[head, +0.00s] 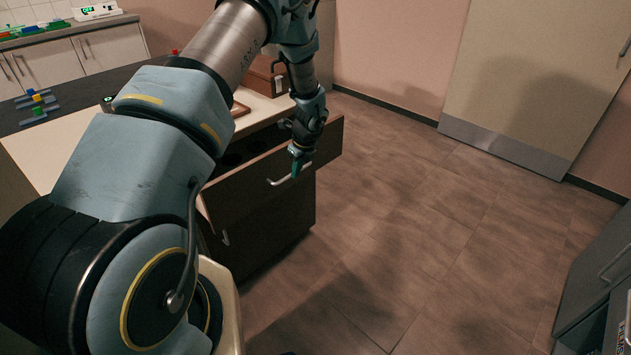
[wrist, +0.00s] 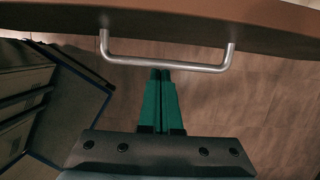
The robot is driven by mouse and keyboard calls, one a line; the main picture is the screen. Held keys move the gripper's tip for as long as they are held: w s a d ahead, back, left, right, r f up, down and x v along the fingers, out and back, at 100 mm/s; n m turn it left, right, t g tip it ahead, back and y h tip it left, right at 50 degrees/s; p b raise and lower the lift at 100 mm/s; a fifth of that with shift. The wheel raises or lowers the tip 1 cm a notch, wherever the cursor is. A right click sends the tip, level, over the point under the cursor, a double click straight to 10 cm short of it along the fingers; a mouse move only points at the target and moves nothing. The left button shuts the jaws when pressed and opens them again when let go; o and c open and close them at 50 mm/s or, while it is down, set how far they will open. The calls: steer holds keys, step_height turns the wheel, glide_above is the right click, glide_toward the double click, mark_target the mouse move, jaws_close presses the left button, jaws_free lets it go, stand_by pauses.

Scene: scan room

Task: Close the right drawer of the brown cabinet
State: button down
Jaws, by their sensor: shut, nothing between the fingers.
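The brown cabinet (head: 262,238) stands under the light worktop in the head view. Its drawer (head: 262,178) is pulled out, and I can see down into its dark inside. The drawer front carries a metal bar handle (head: 288,180), which also shows in the wrist view (wrist: 165,63). My gripper (head: 297,172) is right at the handle, pointing down. In the wrist view the green fingers (wrist: 161,74) are together, with their tips close to the bar's middle. Nothing is between them. I cannot tell whether they touch the bar. My arm hides much of the cabinet's left side.
Tiled floor (head: 440,220) is clear to the right of the drawer. A grey cabinet (head: 598,265) stands at the far right. A pale door (head: 535,75) is in the back wall. Coloured blocks (head: 38,98) lie on the dark worktop at left.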

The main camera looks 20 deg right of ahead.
steer(key=w+a+b, duration=0.1)
steer(key=w+a, duration=0.6)
steer(key=w, duration=0.6)
steer(key=shift+a, duration=0.15)
steer(key=shift+w+r, duration=0.1)
steer(key=s+d+r+b, duration=0.2)
steer(key=s+d+r, duration=0.1)
steer(key=s+r, duration=0.55)
steer(key=s+a+r+n, duration=0.4)
steer(key=s+a+n, duration=0.3)
steer(key=s+n, duration=0.2)
steer(key=s+a+r+n+g+h, duration=0.1)
steer(key=s+a+r+n, duration=0.4)
steer(key=s+n, duration=0.5)
steer(key=s+a+r+n, duration=0.4)
steer(key=s+a+n, duration=0.4)
steer(key=s+n, duration=0.1)
steer(key=shift+s+a+r+n+h, duration=0.3)
steer(key=shift+s+r+n+h, duration=0.1)
steer(key=shift+s, duration=0.2)
